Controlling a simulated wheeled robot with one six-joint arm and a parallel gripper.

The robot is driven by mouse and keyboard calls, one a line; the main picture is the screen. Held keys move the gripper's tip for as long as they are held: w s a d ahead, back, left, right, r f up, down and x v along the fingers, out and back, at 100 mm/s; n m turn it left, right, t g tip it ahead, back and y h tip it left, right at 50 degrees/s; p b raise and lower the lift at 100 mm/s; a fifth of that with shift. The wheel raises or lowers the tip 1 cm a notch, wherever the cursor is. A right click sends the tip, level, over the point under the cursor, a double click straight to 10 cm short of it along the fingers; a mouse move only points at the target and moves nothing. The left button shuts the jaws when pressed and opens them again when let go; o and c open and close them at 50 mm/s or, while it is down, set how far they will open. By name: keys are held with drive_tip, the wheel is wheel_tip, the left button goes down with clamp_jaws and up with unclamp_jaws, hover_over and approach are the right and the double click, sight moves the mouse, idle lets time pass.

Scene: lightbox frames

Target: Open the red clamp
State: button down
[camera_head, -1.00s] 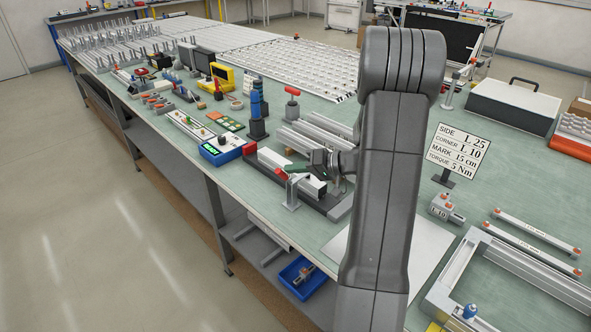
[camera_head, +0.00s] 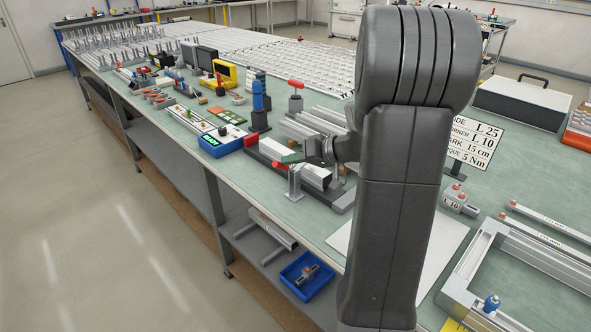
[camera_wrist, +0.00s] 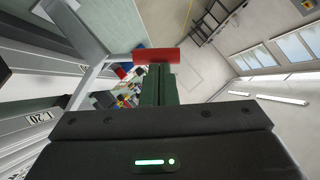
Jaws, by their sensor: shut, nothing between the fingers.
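The red clamp shows in the wrist view as a red bar handle (camera_wrist: 156,55) on a grey metal arm that comes in from the left. In the head view its grey upright bracket (camera_head: 295,183) stands at the front edge of the bench, beside a pale bar in a dark fixture (camera_head: 338,200). My gripper (camera_head: 291,158) is low over that fixture, just behind the bracket. Its green fingers (camera_wrist: 158,70) are together and empty. Their tips are right at the red handle; I cannot tell whether they touch it. My arm hides part of the bench.
A red-topped post (camera_head: 295,92) and a blue-black cylinder (camera_head: 260,102) stand behind. A sign (camera_head: 474,143) and an aluminium frame (camera_head: 460,270) are at right. The floor at left is clear.

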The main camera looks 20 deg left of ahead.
drive_tip(key=b, duration=0.2)
drive_tip(key=s+f+n+t+b, duration=0.1)
drive_tip(key=b, duration=0.1)
drive_tip(key=shift+s+a+f+h+b, duration=0.1)
drive_tip(key=shift+a+f+h+b, duration=0.2)
drive_tip(key=shift+h, duration=0.1)
drive_tip(key=s+f+n+t+b, duration=0.1)
drive_tip(key=b, duration=0.3)
drive_tip(key=f+n+t+h+b, duration=0.1)
drive_tip(key=t+b, duration=0.1)
drive_tip(key=b, duration=0.3)
drive_tip(key=s+a+f+n+t+h+b, duration=0.1)
drive_tip(key=f+n+b, duration=0.1)
drive_tip(key=b, duration=0.3)
drive_tip(key=shift+s+t, duration=0.3)
drive_tip(key=shift+t, duration=0.1)
drive_tip(key=shift+f, duration=0.1)
drive_tip(key=a+r+p+v, duration=0.2)
drive_tip(key=p+v, duration=0.1)
drive_tip(key=v, duration=1)
